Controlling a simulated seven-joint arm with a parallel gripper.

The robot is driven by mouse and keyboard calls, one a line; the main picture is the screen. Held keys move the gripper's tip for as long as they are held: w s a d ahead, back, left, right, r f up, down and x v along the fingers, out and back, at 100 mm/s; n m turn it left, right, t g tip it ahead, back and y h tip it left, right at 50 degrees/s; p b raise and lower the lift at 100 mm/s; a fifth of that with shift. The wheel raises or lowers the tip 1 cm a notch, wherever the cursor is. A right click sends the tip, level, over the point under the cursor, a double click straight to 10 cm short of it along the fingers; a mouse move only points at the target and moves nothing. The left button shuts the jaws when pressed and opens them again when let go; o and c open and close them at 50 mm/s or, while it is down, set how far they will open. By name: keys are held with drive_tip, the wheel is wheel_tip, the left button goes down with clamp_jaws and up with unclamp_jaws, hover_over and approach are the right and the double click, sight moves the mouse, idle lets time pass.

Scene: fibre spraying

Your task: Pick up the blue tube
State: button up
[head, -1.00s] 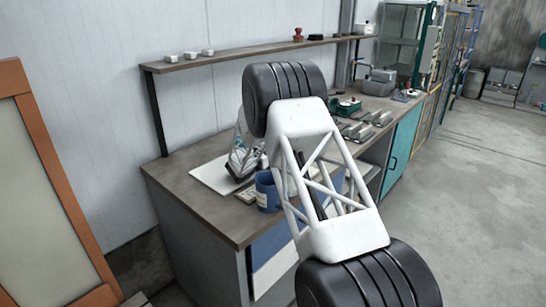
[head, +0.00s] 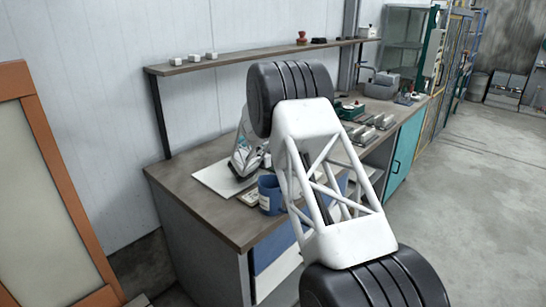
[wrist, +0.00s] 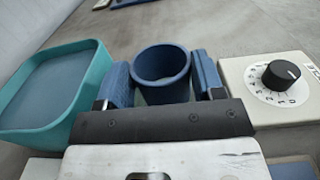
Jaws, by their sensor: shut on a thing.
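The blue tube (wrist: 162,62) stands upright in the wrist view, its round open mouth facing the camera. My gripper (wrist: 161,84) has a blue finger pad on each side of it and is shut on the tube. The tube's lower part is hidden behind the dark gripper bar. In the head view my gripper (head: 247,158) is low over the bench, partly hidden by my arm, and the tube cannot be made out in it.
A teal tray (wrist: 88,92) is close on the left and a white box with a black dial (wrist: 247,94) close on the right. In the head view a blue labelled container (head: 268,198) and a white board (head: 208,178) are on the workbench (head: 190,205), below a wall shelf (head: 225,60).

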wheel_tip(320, 180, up, 8)
idle(0.5)
drive_tip(key=shift+r, duration=0.1)
idle(0.4)
